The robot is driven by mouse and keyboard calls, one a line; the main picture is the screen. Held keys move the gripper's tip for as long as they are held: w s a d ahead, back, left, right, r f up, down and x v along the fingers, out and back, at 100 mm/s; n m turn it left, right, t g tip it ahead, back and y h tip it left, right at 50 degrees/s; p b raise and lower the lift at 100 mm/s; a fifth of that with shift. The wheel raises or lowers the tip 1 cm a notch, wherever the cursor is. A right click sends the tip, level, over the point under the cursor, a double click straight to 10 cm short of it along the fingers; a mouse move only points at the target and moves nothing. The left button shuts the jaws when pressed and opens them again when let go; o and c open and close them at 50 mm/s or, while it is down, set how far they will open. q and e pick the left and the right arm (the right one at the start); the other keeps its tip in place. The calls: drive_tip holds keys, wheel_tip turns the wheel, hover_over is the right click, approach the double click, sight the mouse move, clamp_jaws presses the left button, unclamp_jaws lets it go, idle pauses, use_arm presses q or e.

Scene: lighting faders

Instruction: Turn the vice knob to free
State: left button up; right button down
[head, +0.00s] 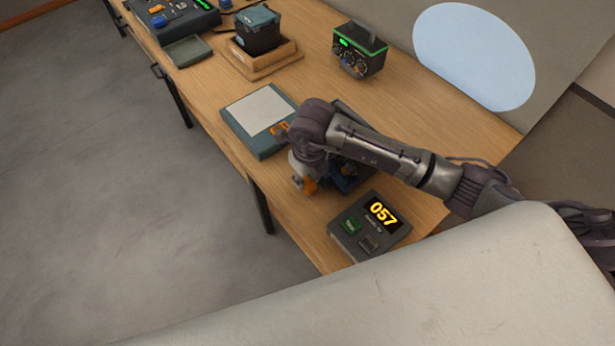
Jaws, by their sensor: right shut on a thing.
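A dark blue device (349,178), which looks like the vice, sits near the front of the table and is mostly hidden behind my right arm. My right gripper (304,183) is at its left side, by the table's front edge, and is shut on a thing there. That thing looks like the vice knob, but my gripper and wrist hide most of it, so its turned position cannot be read. An orange part shows at the gripper's tip. My left gripper is not in view.
A teal plate with a pale sheet (262,108) lies left of the gripper. A control box reading 057 (369,226) stands in front. Farther back are a black box with green trim (359,50), a wooden tray (262,66) and a console (176,20).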

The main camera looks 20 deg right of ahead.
drive_tip(key=g+b, duration=0.1)
drive_tip(key=w+g+h, duration=0.1)
drive_tip(key=shift+a+f+g+b, duration=0.15)
drive_tip(key=shift+f+g+b, duration=0.05)
drive_tip(key=shift+g+b, duration=0.2)
drive_tip(key=shift+w+a+f+g+h+b, duration=0.1)
drive_tip(key=shift+w+g+h+b, duration=0.1)
drive_tip(key=shift+g+b, duration=0.4)
drive_tip(key=shift+w+f+g+h+b, duration=0.1)
drive_tip(key=shift+g+h+b, duration=0.1)
drive_tip(key=shift+g+b, duration=0.35)
drive_tip(key=shift+w+g+b, duration=0.1)
drive_tip(key=shift+g+b, duration=0.2)
drive_tip(key=shift+g, duration=0.25)
drive_tip(key=shift+a+g+h, duration=0.1)
drive_tip(key=shift+g+h, duration=0.3)
drive_tip(key=shift+g, duration=0.2)
drive_tip(key=shift+f+b, duration=0.1)
drive_tip(key=shift+b, duration=0.2)
drive_tip(key=c, duration=1.2)
unclamp_jaws()
drive_tip(key=shift+o, duration=0.2)
